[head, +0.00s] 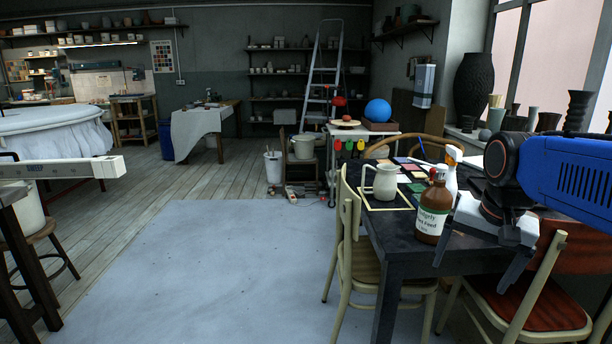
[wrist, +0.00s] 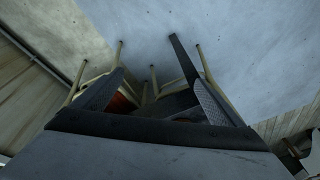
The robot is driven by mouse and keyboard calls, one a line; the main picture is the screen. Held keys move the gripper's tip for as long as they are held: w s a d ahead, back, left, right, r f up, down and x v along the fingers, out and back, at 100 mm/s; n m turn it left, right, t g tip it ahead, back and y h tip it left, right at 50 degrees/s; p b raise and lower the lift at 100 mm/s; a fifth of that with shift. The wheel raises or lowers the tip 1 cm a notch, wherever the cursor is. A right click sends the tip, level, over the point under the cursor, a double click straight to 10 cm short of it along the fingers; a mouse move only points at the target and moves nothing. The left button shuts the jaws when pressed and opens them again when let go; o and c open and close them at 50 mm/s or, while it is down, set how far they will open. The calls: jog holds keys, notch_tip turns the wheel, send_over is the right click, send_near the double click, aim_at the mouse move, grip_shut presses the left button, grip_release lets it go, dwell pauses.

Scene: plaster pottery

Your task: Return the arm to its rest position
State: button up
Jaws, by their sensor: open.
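My gripper (head: 471,276) is in the head view at the right, with its blue and black wrist behind it. Its two dark fingers point downward and stand well apart, with nothing between them. It is in front of the dark table (head: 385,237), near the brown bottle and above a chair with a red seat. How far it is from the table surface is hard to tell. The wrist view looks down on pale chair legs and the grey floor, past dark shapes.
The table holds a brown bottle (head: 432,208), a white spray bottle (head: 451,172), a cream jug (head: 382,180) and coloured tiles. A cream chair (head: 349,215) and a red-seated chair (head: 528,302) stand close by. The grey floor mat (head: 210,270) is clear.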

jog(key=s+a+f+n+t, duration=0.2)
jog(key=s+a+f+n, duration=0.2)
jog(key=s+f, duration=0.6)
jog(key=s+n, duration=0.1)
jog(key=n, duration=0.1)
jog(key=shift+s+n, duration=0.4)
